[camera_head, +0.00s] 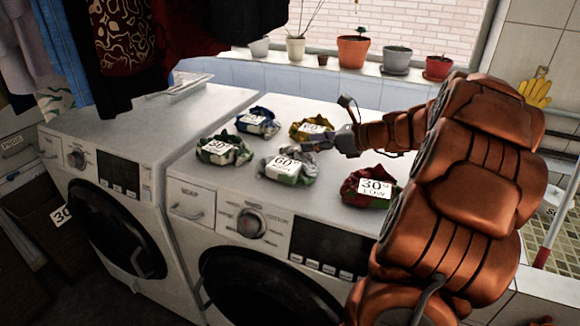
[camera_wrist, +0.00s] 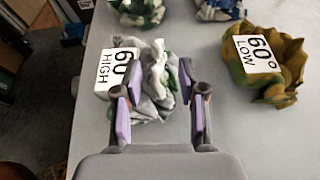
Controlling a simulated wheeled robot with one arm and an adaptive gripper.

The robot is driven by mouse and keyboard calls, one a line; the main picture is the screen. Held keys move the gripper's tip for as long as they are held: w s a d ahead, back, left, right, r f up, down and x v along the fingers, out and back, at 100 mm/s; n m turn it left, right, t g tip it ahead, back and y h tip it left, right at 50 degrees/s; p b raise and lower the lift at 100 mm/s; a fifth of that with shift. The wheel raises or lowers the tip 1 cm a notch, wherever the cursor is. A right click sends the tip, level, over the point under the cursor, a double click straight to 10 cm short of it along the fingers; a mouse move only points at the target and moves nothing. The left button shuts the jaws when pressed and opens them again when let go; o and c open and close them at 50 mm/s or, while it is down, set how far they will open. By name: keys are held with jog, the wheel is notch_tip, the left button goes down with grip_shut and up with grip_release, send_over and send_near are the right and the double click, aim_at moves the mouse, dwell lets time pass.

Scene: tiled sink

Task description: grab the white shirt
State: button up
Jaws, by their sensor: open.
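The white shirt looks to be the crumpled white and green bundle with a "60 HIGH" tag (camera_head: 284,168). It lies on top of the right washing machine (camera_head: 330,115). In the wrist view the bundle (camera_wrist: 155,62) is straight ahead, its tag to the left. My gripper (camera_wrist: 160,78) is open, with one finger on each side of the bundle's near part. Whether the fingers touch the cloth cannot be told. In the head view my gripper (camera_head: 316,144) is just behind and right of the bundle, near the yellow bundle.
Other tagged bundles lie close by: green-white (camera_head: 224,151), blue (camera_head: 257,122), yellow (camera_head: 311,129) and red (camera_head: 370,188). A second washing machine (camera_head: 130,130) stands to the left, with clothes (camera_head: 130,40) hanging above. Potted plants (camera_head: 352,51) line the window sill.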

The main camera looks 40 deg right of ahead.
aim_at(298, 145)
jog(key=shift+p+x, duration=0.3)
jog(key=shift+x, duration=2)
jog(key=shift+s+a, duration=0.1)
jog(key=shift+a, duration=0.05)
jog(key=shift+c, duration=0.4)
grip_shut()
jog(key=shift+f, duration=0.1)
